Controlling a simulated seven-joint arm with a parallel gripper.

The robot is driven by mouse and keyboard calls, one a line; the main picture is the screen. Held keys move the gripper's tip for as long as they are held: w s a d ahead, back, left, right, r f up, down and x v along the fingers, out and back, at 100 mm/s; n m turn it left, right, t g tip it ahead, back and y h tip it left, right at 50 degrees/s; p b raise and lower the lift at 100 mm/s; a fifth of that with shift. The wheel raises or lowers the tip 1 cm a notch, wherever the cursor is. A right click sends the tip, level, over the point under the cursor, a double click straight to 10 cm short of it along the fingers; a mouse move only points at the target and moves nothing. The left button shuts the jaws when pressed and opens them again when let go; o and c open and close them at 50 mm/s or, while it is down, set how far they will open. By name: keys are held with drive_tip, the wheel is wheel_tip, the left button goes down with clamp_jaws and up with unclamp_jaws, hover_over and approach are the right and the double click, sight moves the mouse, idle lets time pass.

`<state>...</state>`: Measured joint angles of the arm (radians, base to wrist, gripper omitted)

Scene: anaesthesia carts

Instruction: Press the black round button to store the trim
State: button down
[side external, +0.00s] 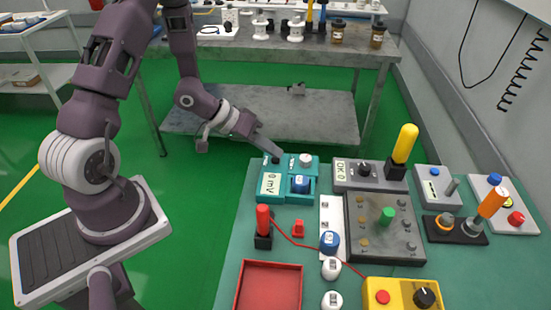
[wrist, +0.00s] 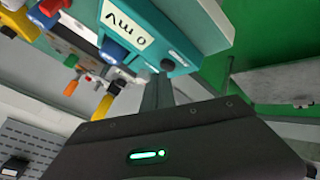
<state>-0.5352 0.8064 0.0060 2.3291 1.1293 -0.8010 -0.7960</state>
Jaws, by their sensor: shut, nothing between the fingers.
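A teal box (side external: 283,193) with a "0 mV" label stands at the far left corner of the green table. The black round button (side external: 275,160) is on its far left part, with a white knob (side external: 305,160) and a blue knob (side external: 300,184) beside it. My gripper (side external: 278,153) is shut and empty, its tip close to the button; I cannot tell if they touch. In the wrist view, the teal box (wrist: 180,25) is at the top, and the dark button (wrist: 168,64) shows just beyond my shut fingers (wrist: 157,88).
A grey box with a yellow handle (side external: 404,144) stands right of the teal box. Nearer are a red-handled lever (side external: 263,220), a grey panel (side external: 385,245), a red tray (side external: 268,288) and a yellow box (side external: 402,291). A metal cart (side external: 300,40) stands behind.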

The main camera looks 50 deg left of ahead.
sight(271, 160)
drive_tip(key=shift+f, duration=0.35)
idle(0.5)
drive_tip(key=shift+r, duration=0.8)
drive_tip(key=shift+r, duration=2.5)
